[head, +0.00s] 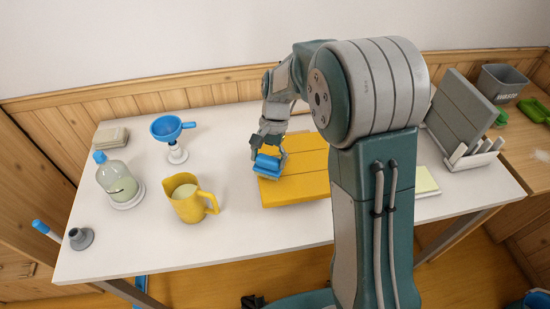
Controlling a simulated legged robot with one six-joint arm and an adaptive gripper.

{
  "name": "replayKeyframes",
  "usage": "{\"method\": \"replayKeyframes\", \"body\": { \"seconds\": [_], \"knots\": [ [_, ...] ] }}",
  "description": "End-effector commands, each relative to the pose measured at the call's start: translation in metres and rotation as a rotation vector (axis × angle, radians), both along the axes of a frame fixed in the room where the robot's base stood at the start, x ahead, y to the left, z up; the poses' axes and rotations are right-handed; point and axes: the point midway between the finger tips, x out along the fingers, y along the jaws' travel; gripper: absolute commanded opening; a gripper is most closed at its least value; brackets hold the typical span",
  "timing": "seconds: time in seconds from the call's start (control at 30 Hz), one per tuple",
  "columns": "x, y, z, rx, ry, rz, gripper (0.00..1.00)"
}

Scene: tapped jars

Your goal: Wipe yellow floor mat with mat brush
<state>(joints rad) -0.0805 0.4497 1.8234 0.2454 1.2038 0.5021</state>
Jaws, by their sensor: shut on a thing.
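The yellow floor mat (298,187) lies flat on the white table, at the middle. Its right part is hidden behind my arm. My gripper (268,152) is over the left part of the mat and is shut on the blue mat brush (266,166). The brush is at the mat's left edge, low over its surface. I cannot tell whether its bristles touch the mat.
A yellow jug (186,200) stands left of the mat. Further left are a capped jar (117,182), a blue funnel on a stand (168,128) and a grey holder (80,238). A grey panel in a rack (462,115) stands right. The front table is clear.

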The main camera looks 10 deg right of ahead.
Motion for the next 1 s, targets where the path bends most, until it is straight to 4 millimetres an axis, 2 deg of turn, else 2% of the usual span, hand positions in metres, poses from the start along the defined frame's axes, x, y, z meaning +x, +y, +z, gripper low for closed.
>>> {"method": "replayKeyframes", "body": {
  "seconds": [0.57,1.0],
  "knots": [
    [0.001,0.001,-0.001,0.001,0.000,0.000,0.53],
    [0.034,0.000,-0.002,0.000,-0.002,-0.002,0.53]
  ]
}}
